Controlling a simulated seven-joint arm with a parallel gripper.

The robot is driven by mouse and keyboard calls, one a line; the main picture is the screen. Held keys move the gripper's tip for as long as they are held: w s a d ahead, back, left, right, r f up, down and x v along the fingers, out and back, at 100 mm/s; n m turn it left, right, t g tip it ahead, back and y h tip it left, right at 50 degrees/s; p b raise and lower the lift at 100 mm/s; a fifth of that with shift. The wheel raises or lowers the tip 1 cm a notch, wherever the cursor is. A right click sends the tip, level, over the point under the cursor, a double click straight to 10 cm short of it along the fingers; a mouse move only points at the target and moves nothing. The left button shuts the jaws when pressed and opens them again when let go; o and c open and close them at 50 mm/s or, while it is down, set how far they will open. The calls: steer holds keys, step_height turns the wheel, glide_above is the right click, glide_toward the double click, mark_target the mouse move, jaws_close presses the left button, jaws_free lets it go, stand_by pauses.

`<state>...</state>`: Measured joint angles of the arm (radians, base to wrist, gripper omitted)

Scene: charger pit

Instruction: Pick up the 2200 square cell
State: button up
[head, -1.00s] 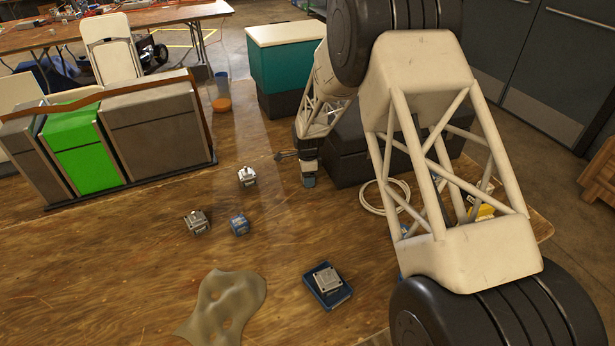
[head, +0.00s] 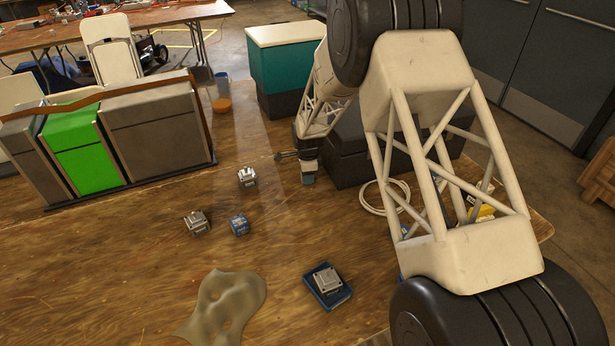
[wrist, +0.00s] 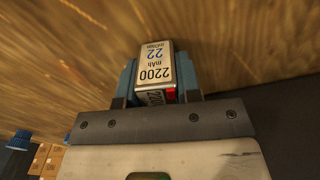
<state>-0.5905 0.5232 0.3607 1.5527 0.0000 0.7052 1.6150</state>
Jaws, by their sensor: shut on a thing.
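The 2200 square cell (wrist: 153,68) is a silver block, printed "2200 mAh" with a blue "22", with a small red patch at its lower right. In the wrist view it sits between the two blue fingers of my gripper (wrist: 155,80), which are shut on its sides. In the head view my gripper (head: 308,177) is small, beside the black case and just above the wooden table. The cell cannot be made out there.
Small blocky devices, two silver-topped (head: 247,176) (head: 197,221) and one blue (head: 239,224), stand left of my gripper. A blue tray (head: 340,299) holds a silver piece near the front. A black case (head: 350,160) stands close right. A green-grey bin unit (head: 150,130) is at left.

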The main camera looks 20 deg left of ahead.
steer(key=shift+r, duration=1.5)
steer(key=shift+s+d+r, duration=0.15)
steer(key=shift+s+r, duration=0.05)
steer(key=shift+r, duration=0.05)
steer(key=s+d, duration=0.2)
steer(key=s, duration=0.2)
steer(key=s+d+r, duration=0.1)
steer(key=s+d, duration=0.2)
steer(key=s, duration=0.1)
steer(key=s+d, duration=0.3)
steer(key=s, duration=0.2)
steer(key=shift+d+r, duration=0.2)
steer(key=shift+d, duration=0.05)
